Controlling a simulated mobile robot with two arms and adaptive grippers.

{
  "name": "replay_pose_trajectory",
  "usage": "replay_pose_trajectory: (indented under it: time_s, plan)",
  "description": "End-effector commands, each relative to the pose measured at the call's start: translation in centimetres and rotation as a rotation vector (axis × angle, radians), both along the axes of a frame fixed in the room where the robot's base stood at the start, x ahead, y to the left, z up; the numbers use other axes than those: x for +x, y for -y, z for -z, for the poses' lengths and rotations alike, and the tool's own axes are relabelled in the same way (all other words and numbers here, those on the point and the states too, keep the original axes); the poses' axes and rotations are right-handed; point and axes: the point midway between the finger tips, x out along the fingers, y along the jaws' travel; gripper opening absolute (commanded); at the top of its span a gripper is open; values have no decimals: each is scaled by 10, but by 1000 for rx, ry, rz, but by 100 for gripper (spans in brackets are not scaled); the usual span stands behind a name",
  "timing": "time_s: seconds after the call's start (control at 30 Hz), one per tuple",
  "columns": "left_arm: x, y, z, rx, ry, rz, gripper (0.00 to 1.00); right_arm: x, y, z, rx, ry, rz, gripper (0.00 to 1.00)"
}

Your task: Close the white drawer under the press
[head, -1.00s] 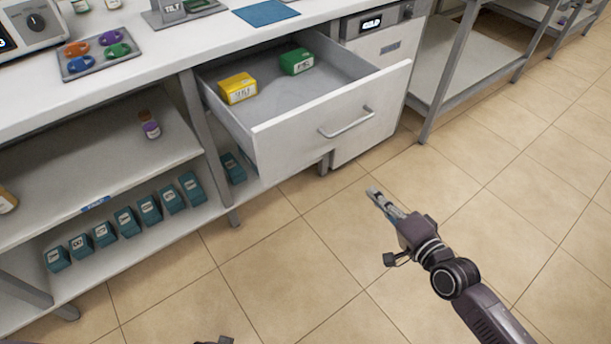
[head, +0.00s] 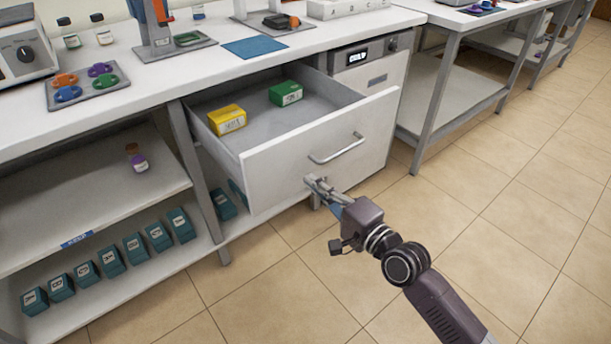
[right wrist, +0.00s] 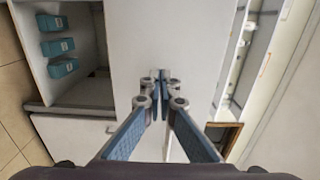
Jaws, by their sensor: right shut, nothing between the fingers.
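The white drawer (head: 262,172) is pulled out from under the worktop in the head view. A yellow box (head: 227,120) and a green box (head: 286,93) lie inside it. A grey bar handle (head: 337,148) is on its front. My right gripper (head: 316,184) is shut and empty, at the lower part of the drawer front, below the handle. I cannot tell whether it touches. In the right wrist view the shut fingertips (right wrist: 161,78) point at a white surface. The press (head: 157,25) stands on the worktop, partly cut off. My left gripper is not in view.
Several teal boxes (head: 109,262) stand on the lower left shelf, with a purple-labelled bottle (head: 137,160) on the shelf above. A white unit with a display (head: 368,70) is right of the drawer. The tiled floor (head: 500,215) in front is clear.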

Motion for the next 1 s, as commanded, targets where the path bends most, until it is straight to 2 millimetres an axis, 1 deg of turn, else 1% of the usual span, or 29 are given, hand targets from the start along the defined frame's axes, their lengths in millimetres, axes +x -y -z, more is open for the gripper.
replay_pose_trajectory:
  time_s: [0.03,0.2,0.37,0.77,0.87,0.97,1.0]
  plan:
    - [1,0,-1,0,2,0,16,8,-5,0,2,1,1,0]
    - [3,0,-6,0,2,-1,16,23,-16,1,-1,0,1,0]
    - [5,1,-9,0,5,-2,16,28,-20,1,-1,0,0,0]
    - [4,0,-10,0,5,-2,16,29,-21,1,-1,0,1,0]
    - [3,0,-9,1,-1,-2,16,33,-24,1,0,0,1,0]
    - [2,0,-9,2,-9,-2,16,42,-30,0,1,2,1,0]
    - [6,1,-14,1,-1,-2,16,46,-33,0,1,2,1,0]
